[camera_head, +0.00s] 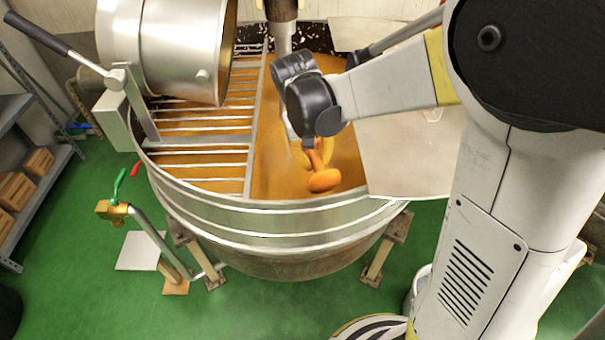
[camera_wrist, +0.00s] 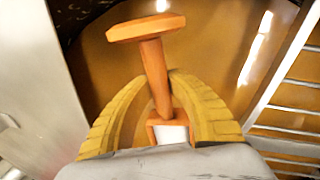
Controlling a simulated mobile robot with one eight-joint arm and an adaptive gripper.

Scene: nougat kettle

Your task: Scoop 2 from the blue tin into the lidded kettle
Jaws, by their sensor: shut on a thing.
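The kettle (camera_head: 290,213) is a wide round steel vessel with amber-brown contents. A bar grate (camera_head: 205,155) covers its left part, and a pale flat lid panel (camera_head: 415,160) lies at its right. My gripper (camera_head: 311,150) is over the open section between them. In the wrist view, its yellow fingers (camera_wrist: 160,85) are shut on the shaft of an orange scoop (camera_wrist: 152,60). The scoop's rounded orange end (camera_head: 324,181) hangs low over the contents in the head view. I cannot tell whether it touches them or holds anything. The blue tin is not identifiable in either view.
A steel drum (camera_head: 180,45) with a lever handle sits over the kettle's back left. A vertical shaft (camera_head: 283,35) enters at the back. A pipe with a valve (camera_head: 118,208) stands at front left. A shelf with boxes (camera_head: 15,190) is far left. Green floor lies in front.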

